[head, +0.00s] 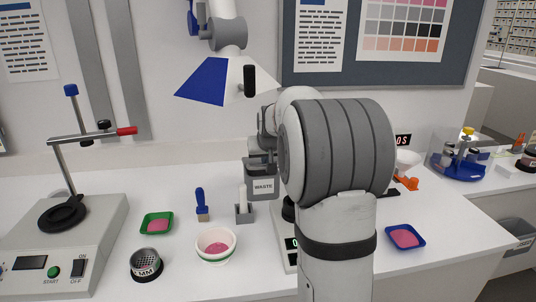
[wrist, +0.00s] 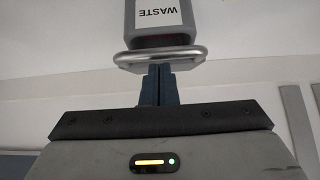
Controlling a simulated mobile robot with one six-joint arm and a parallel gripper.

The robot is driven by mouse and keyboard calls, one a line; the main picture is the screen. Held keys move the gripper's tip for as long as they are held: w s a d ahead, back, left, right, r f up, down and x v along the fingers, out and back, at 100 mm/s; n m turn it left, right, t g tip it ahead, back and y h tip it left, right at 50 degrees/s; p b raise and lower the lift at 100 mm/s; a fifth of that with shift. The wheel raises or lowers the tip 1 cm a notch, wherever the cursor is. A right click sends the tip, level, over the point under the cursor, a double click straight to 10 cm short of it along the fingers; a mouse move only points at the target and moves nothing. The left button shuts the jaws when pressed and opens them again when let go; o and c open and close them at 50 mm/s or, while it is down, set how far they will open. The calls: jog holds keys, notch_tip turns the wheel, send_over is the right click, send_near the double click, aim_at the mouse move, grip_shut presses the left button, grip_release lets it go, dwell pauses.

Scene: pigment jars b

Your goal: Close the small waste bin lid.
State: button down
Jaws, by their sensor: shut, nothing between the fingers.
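The small waste bin (head: 262,195) is a grey box with a white WASTE label, standing on the bench against the wall. It shows upside down at the top of the wrist view (wrist: 186,32). In the head view, my arm hides the fingertips and part of the bin's top.
A grey holder with a white tool (head: 244,213), a blue-handled brush (head: 201,206) and a white bowl (head: 216,247) stand left of the bin. A scale (head: 291,247) is partly hidden behind my arm.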

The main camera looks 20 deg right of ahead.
jog(key=shift+f, duration=0.1)
notch_tip(320, 180, down, 6)
jog(key=s+t+b, duration=0.2)
jog(key=b, duration=1.1)
jog(key=shift+a+h, duration=0.25)
jog(key=shift+h, duration=0.15)
